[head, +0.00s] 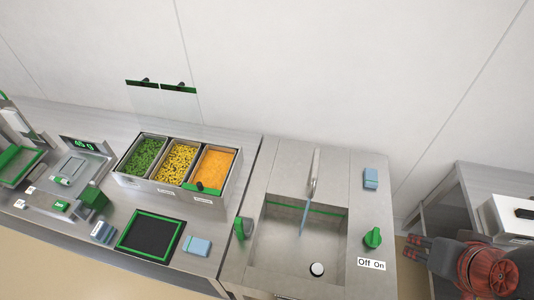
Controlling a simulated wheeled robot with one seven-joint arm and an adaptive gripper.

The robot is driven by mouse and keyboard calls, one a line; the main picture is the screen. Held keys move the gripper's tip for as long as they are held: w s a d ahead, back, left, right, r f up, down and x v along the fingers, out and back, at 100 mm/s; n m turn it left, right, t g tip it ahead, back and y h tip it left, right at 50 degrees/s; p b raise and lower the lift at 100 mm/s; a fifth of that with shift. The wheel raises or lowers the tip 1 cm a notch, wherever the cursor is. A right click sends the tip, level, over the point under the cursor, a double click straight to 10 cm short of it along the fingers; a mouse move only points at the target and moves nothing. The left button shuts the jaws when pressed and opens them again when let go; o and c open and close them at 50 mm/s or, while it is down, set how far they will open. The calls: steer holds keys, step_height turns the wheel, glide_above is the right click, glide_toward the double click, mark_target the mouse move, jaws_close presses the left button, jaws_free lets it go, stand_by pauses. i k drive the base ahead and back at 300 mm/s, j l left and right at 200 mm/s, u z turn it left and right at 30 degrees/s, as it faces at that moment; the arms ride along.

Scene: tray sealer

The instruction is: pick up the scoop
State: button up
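A green box-like thing (92,197) stands on the left counter beside the scale; it may be the scoop, but it is too small to be sure. My gripper (408,246) is at the lower right, beyond the right edge of the sink unit and far from the green thing. Its dark fingers point left and look apart, with nothing seen between them.
Bins of green (146,155), yellow (175,163) and orange food (213,168) stand at the counter's back. Two clear lids are raised; the orange bin's looks closed. A scale display (84,145), black mat (150,236), blue sponge (197,246) and sink (290,246) surround them.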

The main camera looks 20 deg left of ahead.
mark_target(242, 222)
steer(key=u, duration=1.75)
steer(key=j+z, duration=0.2)
steer(key=z, duration=0.25)
steer(key=j+z, duration=0.25)
steer(key=z, duration=0.2)
steer(key=j+z, duration=0.25)
steer(key=z, duration=0.2)
steer(key=j+z, duration=0.1)
steer(key=j, duration=0.35)
steer(key=k+j+z, duration=0.15)
steer(key=j, duration=0.25)
steer(key=j+z, duration=0.1)
steer(key=j, duration=0.3)
steer(key=k+j+z, duration=0.1)
steer(key=j, duration=0.3)
steer(key=k+j+z, duration=0.15)
steer(key=j, duration=0.25)
steer(key=k+j+z, duration=0.1)
steer(key=j, duration=0.8)
